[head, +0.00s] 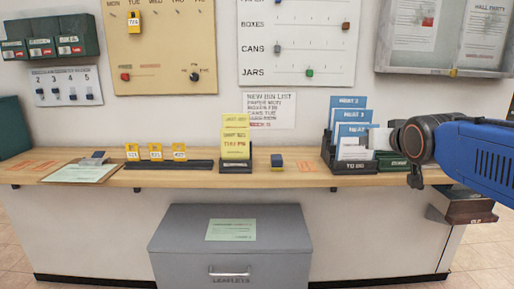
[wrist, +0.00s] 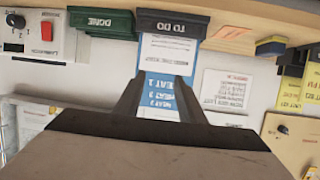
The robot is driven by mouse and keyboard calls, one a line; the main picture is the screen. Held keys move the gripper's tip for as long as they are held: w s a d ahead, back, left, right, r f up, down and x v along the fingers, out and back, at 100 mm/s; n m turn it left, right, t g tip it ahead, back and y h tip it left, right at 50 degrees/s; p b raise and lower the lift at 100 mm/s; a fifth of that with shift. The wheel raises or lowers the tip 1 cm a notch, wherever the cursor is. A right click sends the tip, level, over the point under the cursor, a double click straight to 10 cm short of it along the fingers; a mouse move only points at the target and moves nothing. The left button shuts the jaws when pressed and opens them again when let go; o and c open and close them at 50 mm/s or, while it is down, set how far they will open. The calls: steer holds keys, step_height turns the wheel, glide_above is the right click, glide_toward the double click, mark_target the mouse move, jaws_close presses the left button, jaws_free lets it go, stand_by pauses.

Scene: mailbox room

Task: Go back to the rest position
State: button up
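My gripper (head: 380,138) is at the right part of the counter, by the black TO DO holder (head: 354,167). My blue arm comes in from the right edge. In the wrist view, which is upside down, my gripper's two dark fingers (wrist: 158,84) stand apart. Blue MEAT cards (wrist: 160,92) and a white card (wrist: 170,52) show beyond the gap, in the TO DO holder (wrist: 172,25). I see nothing held between the fingers. The exact gap between fingertips and cards is unclear.
A green DONE holder (head: 393,163) stands right of the TO DO holder, partly behind my wrist. A grey LEAFLETS box (head: 180,240) stands below.

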steer(key=s+a+f+g, duration=0.1)
steer(key=s+f+g, duration=0.3)
steer(key=s+f, duration=0.9)
steer(key=s+a+f+n+g+y, duration=0.1)
steer(key=s+f+g, duration=0.4)
steer(key=s+f, duration=0.8)
steer(key=shift+s+a, duration=0.6)
steer(key=shift+a, duration=0.1)
